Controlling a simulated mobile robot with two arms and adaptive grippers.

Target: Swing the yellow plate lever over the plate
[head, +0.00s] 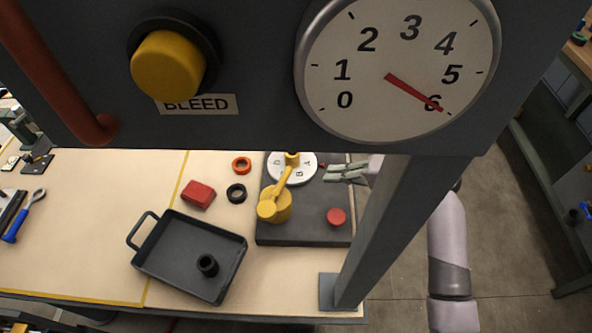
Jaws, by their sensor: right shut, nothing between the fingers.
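The yellow plate lever (283,185) sits on a yellow post on a dark base plate (305,232). Its arm points up and slightly right, and its tip lies over the near left part of a round white plate (306,167) with letters on it. My right gripper (328,174) is shut and empty, just right of the white plate. A gap shows between its fingertips and the lever. The panel hides the far edge of the base plate. My left gripper does not show.
A large grey panel with a yellow BLEED knob (168,66) and a dial gauge (398,62) hangs above. Its grey post (392,225) stands at the right. A red button (336,216) is on the base plate. A dark tray (178,270) and a red block (199,195) lie left.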

